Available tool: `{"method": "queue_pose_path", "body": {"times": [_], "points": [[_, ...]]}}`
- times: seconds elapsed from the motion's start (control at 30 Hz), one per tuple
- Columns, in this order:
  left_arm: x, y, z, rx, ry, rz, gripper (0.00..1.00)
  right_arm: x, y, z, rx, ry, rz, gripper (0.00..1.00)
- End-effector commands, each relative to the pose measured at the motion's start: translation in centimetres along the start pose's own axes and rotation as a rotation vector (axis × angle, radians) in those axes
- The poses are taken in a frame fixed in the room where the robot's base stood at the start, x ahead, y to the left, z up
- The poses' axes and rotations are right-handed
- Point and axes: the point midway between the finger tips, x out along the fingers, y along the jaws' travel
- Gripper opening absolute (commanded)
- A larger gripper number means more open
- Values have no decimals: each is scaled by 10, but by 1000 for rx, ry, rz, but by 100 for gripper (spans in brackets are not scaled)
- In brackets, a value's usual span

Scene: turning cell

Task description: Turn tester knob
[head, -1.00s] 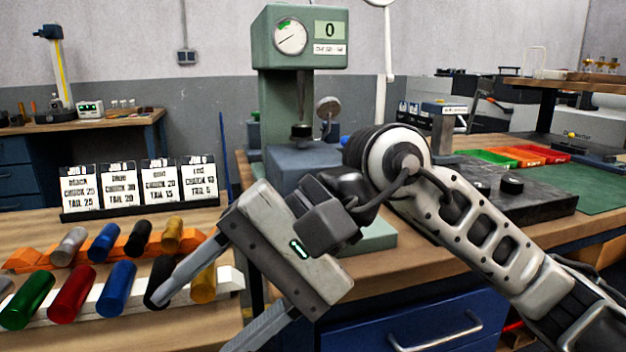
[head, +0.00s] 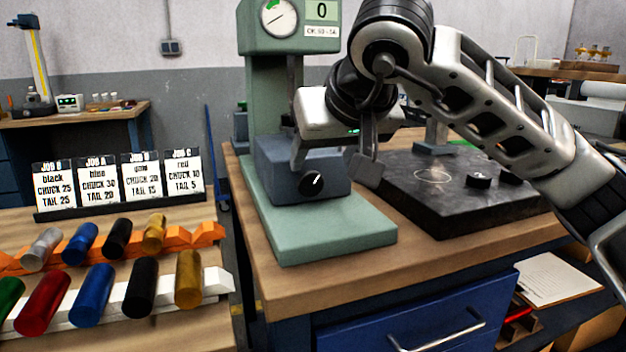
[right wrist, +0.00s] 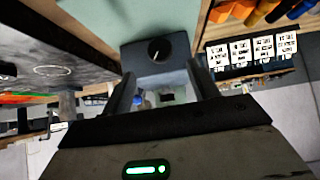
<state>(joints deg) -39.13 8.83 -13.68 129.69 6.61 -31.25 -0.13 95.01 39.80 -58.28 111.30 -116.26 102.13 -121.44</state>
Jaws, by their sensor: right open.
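The green tester (head: 262,110) stands on the bench with a dial gauge and a display reading 0. Its black round knob (head: 312,183), with a white pointer mark tilted up and right, sits on the front of the grey-blue block (head: 275,165). In the right wrist view the knob (right wrist: 158,50) lies between the lines of the two fingers, beyond their tips. My right gripper (head: 334,163) is open and empty, just above and in front of the knob, apart from it as far as I can tell. My left gripper is out of view.
A dark stone plate (head: 450,200) with small black knobs lies right of the tester. At left are job cards (head: 118,185) and colored cylinders on orange and white racks (head: 205,238). The tester's green base (head: 330,235) is clear in front.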

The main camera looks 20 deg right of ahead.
Motion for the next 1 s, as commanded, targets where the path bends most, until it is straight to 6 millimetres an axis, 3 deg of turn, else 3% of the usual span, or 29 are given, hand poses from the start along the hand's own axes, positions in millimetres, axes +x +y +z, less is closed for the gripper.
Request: {"method": "queue_pose_path", "body": {"times": [0.1,0.33,0.77,0.8,0.93,1.0], "points": [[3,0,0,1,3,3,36,28,0,2,1,-5,1,60],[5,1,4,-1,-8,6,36,62,-1,1,1,-4,-1,60],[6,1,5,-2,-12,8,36,74,-1,0,0,-1,-1,60],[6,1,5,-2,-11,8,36,74,-1,0,1,-1,-1,57],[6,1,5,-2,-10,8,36,73,-1,0,1,-1,-1,21],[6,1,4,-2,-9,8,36,73,-1,0,1,-1,-1,17]]}}
